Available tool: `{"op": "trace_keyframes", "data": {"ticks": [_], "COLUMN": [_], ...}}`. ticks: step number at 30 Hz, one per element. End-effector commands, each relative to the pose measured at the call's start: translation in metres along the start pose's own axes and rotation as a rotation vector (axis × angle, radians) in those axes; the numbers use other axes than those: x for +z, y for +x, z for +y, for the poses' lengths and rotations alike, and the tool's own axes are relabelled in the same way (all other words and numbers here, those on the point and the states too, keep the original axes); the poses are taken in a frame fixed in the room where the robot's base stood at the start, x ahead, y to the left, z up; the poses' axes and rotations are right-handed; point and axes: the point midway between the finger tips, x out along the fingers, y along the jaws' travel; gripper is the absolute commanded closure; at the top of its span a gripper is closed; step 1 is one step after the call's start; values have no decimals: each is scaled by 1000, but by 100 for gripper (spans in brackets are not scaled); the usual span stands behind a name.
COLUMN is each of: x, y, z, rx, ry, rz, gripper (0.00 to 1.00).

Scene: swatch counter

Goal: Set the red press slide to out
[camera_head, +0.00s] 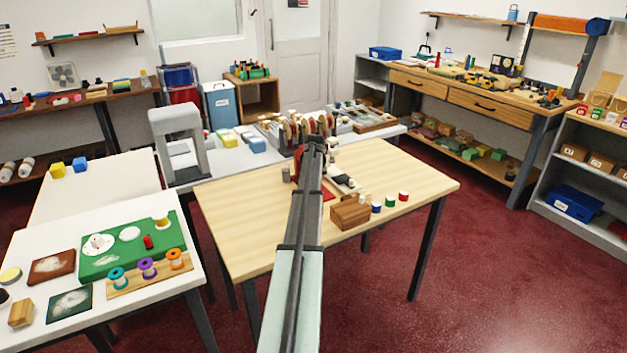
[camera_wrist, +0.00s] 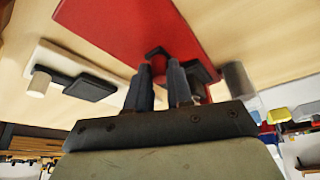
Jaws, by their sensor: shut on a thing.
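The red press shows as a flat red plate (camera_wrist: 130,28) in the wrist view. A small dark reddish handle (camera_wrist: 157,53) stands at its edge, next to a dark block. My gripper (camera_wrist: 161,72) is at this handle, its two dark fingers on either side and shut on it. The fingers hide part of the handle and the slide's track, so I cannot tell the slide's position. In the head view, a bit of the red plate (camera_head: 329,194) shows on the wooden table, and my arm covers most of the press and my gripper.
Beside the press are a grey cylinder (camera_wrist: 238,80) and a pale base with a black pad (camera_wrist: 90,87) and a cream peg (camera_wrist: 39,82). A wooden block (camera_head: 350,214) and small coloured cylinders (camera_head: 390,200) stand right of my arm. The table's left front (camera_head: 240,220) is clear.

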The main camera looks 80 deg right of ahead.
Motion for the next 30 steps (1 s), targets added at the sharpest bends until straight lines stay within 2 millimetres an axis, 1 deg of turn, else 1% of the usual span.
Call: {"op": "trace_keyframes", "data": {"ticks": [1,3,4,17,20,23,27,30], "x": [0,0,0,1,9,25,53,68], "y": [0,0,0,-1,-4,-11,-22,-28], "z": [0,0,0,0,4,13,27,36], "rx": [0,0,0,0,0,1,1,1], "ry": [0,0,0,1,1,2,2,2], "rz": [0,0,0,0,0,0,0,1], "gripper": [92,99,100,100,100,100,100,100]}}
